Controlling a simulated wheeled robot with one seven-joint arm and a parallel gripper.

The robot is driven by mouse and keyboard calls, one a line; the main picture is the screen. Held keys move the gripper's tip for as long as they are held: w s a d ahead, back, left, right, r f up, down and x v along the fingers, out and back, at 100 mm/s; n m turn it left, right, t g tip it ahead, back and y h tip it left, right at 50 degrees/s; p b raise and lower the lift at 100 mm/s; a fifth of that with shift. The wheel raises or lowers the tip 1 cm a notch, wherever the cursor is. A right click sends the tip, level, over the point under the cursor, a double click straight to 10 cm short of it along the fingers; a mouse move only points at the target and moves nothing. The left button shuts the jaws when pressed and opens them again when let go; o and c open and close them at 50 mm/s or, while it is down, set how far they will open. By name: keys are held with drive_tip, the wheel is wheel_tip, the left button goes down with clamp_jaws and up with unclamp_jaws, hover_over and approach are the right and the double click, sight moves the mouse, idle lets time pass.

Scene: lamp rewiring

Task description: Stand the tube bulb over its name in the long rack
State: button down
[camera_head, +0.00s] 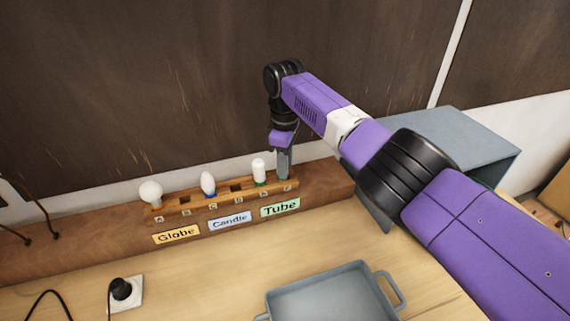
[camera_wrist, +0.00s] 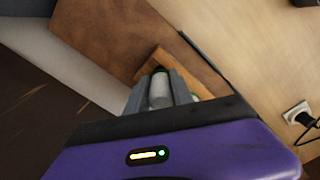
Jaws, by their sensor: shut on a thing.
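The long wooden rack (camera_head: 225,198) stands on a brown ledge at the back, with lettered slots above the name labels. The green Tube label (camera_head: 280,208) is at its right end. My gripper (camera_head: 283,165) points down over the right-end slot, above the Tube label. In the wrist view my gripper (camera_wrist: 160,92) is shut on a white tube bulb (camera_wrist: 160,92), its far end at the rack. Whether it is fully seated is unclear; the fingers hide it in the head view. Another white tube bulb (camera_head: 259,168) with a green base stands upright just left of my gripper.
A globe bulb (camera_head: 151,192) and a candle bulb (camera_head: 208,183) stand in the rack above the Globe and Candle labels. A grey tray (camera_head: 335,300) lies on the table in front. A grey box (camera_head: 455,140) stands right, behind my arm. A black plug (camera_head: 122,290) sits front left.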

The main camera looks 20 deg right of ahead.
drive_tip(key=shift+a, duration=0.1)
drive_tip(key=c, duration=1)
unclamp_jaws()
drive_tip(key=shift+f, duration=0.1)
drive_tip(key=shift+c, duration=0.2)
wheel_tip(320, 180, up, 8)
drive_tip(key=shift+f+b, duration=0.15)
drive_tip(key=shift+b, duration=0.6)
drive_tip(key=shift+s, duration=0.1)
